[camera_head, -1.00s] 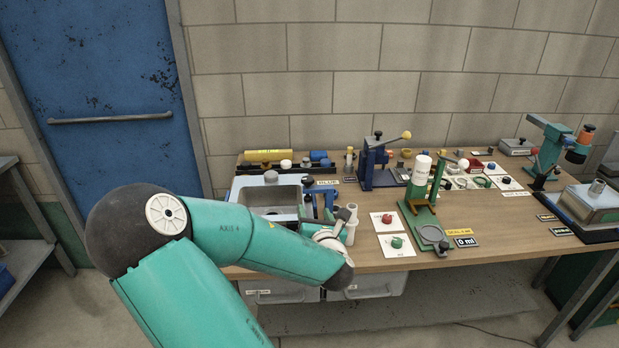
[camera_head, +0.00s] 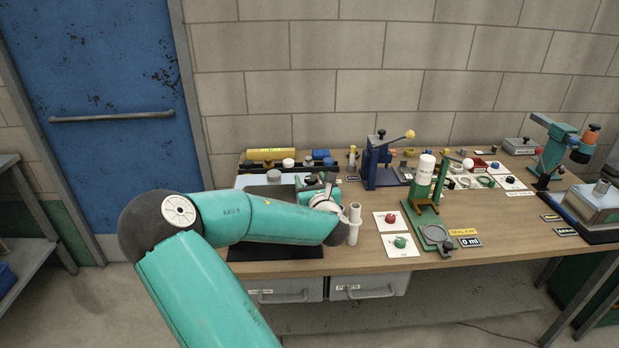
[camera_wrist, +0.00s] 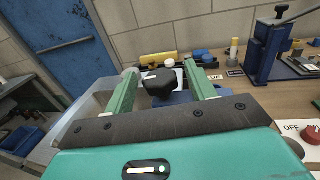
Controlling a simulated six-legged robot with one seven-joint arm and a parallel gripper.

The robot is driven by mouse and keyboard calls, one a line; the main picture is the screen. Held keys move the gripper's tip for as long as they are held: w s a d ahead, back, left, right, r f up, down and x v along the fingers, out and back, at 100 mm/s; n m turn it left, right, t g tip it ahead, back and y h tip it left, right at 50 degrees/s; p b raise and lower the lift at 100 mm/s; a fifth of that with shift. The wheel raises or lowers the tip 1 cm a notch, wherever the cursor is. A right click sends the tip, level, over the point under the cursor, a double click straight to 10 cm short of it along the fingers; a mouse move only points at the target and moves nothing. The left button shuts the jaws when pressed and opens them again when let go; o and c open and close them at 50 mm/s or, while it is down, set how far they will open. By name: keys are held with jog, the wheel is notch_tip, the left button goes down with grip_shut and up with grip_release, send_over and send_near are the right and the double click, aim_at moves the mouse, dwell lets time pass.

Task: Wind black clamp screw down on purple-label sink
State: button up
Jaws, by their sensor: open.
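My gripper (camera_wrist: 161,70) is open, with one green finger on each side of a black clamp knob (camera_wrist: 158,83). The knob sits between the fingers, nearer the left one; I cannot tell whether either finger touches it. Part of a blue clamp (camera_wrist: 180,97) shows below the knob. The grey sink basin (camera_wrist: 92,102) lies to the left in the wrist view. In the head view my arm hides most of the sink (camera_head: 250,180), and the fingers are hard to make out. I can read no purple label in either view.
A blue press (camera_head: 380,165) stands right of the sink. White tubes (camera_head: 354,222) stand close beside my wrist. A yellow cylinder (camera_head: 272,154) lies behind the sink.

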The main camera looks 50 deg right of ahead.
jog(key=shift+x, duration=1.05)
jog(key=c, duration=1)
jog(key=shift+o, duration=0.2)
